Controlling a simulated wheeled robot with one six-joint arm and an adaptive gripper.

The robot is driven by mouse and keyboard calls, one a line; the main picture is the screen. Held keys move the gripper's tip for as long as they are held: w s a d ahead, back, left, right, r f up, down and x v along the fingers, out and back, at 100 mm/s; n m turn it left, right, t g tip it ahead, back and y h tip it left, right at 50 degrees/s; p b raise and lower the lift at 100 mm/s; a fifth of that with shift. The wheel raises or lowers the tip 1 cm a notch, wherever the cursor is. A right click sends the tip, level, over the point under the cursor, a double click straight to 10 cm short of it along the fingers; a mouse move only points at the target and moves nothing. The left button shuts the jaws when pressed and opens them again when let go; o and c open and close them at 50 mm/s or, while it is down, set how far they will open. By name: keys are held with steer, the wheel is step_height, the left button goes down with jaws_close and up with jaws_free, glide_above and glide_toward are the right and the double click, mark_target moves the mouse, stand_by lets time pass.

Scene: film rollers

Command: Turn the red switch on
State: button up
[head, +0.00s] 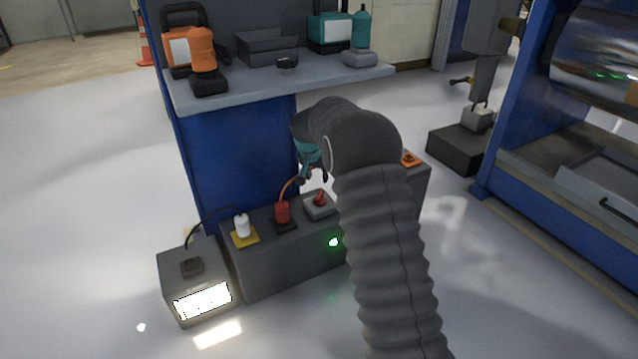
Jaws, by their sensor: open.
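The red switch (320,197) is a small red lever on a grey square base, on top of a low dark grey box (290,272). My arm comes up from the lower right and bends down towards the box. My gripper (313,176), with a teal part above its dark fingers, is open just above the red switch. I see no clear contact between them. My arm hides the right middle part of the box top. A small green light (333,242) glows on the box's front.
A red plug (282,212) with an orange cable and a white plug (242,227) stand left of the switch. A lit lamp (202,300) sits at the box's left end. An orange-marked part (411,159) lies at right. A shelf (270,88) with tools overhangs behind.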

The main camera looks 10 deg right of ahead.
steer(key=shift+v, duration=0.95)
